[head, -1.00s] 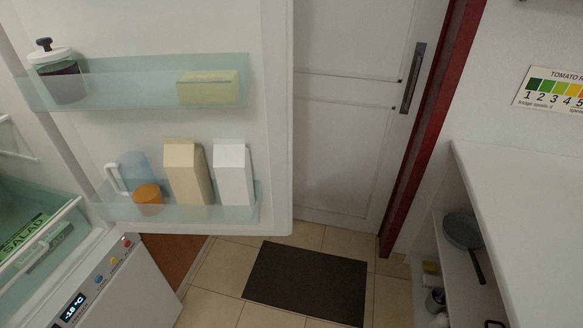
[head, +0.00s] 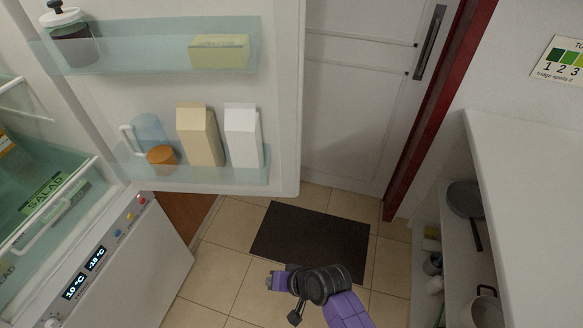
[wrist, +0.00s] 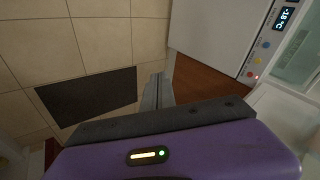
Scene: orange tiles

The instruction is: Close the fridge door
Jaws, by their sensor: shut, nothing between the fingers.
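The fridge door (head: 282,120) stands wide open across the upper left of the head view, its inner side and shelves facing me. The open fridge body (head: 100,262) is at the lower left, with a lit display panel. Its front also shows in the wrist view (wrist: 215,40) at the upper right. My arm reaches into the bottom middle of the head view, below and right of the door and apart from it. In the wrist view my gripper (wrist: 157,90) has its fingers together, with nothing between them, above the floor.
The door shelves hold a jar, a yellow box, a jug and two cartons (head: 243,137). A dark mat (head: 310,238) lies on the tiles before a closed white room door (head: 355,150). A white counter (head: 535,190) with shelves of pans bounds the right. Floor between is open.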

